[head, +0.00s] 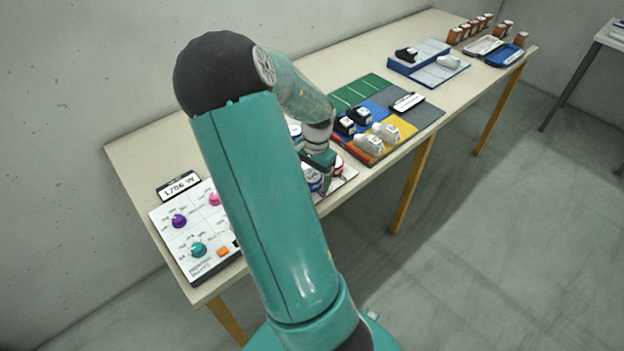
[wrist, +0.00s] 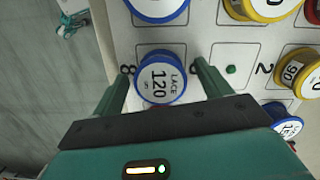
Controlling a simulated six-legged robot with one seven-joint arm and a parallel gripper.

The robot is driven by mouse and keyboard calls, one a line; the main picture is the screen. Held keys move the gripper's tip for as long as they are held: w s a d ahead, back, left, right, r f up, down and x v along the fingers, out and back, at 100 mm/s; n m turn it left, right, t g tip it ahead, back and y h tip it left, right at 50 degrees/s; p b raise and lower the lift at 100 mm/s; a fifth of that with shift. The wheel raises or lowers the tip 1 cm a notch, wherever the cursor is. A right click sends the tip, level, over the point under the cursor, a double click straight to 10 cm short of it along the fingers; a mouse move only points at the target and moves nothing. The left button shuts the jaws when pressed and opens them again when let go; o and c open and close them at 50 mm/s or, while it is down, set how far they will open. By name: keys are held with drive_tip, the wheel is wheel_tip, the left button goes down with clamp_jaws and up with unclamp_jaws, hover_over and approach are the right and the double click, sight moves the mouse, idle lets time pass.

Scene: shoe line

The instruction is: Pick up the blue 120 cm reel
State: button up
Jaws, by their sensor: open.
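The blue reel marked "LACE 120" (wrist: 160,78) stands on a white board (wrist: 206,40) with numbered squares in the wrist view, label facing up. My gripper (wrist: 163,70) is open, with one finger on each side of this reel. Gaps show between the fingers and its rim; I cannot tell how far down the fingertips reach. In the head view my gripper (head: 320,160) is over the board, and my arm hides most of the reels. A blue reel (head: 313,179) shows below it there, but I cannot tell which one.
Another blue reel (wrist: 158,8) is close above in the wrist view, and a third blue one (wrist: 287,126) is lower right. In the head view, a knob panel (head: 190,235) and coloured mat (head: 420,118) flank the board.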

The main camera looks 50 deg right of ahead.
drive_tip(key=c, duration=1)
drive_tip(key=shift+c, duration=0.3)
drive_tip(key=shift+r, duration=0.15)
